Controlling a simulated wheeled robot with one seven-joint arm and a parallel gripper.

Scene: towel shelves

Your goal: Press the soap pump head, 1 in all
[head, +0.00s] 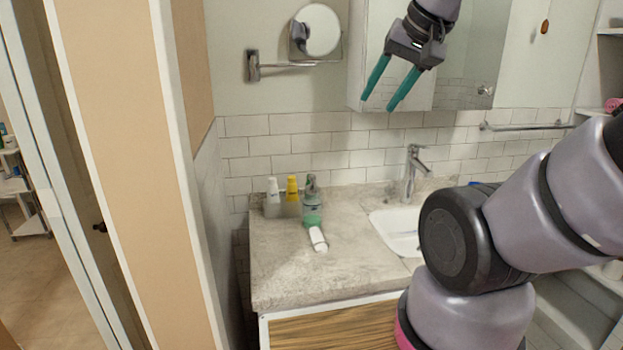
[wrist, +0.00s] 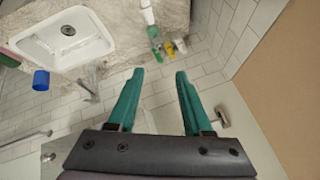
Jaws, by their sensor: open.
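My gripper (head: 378,102) is open and empty, high above the counter, up and to the right of the bottle, in front of the mirrored cabinet. Its two teal fingers show apart in the wrist view (wrist: 159,73), and nothing is between them.
A white-topped bottle (head: 272,191) and a yellow-topped bottle (head: 292,188) stand close left of the green bottle. A white tube (head: 318,239) lies in front. The faucet (head: 411,172) and sink (head: 396,233) are to the right. A round mirror (head: 322,30) is above.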

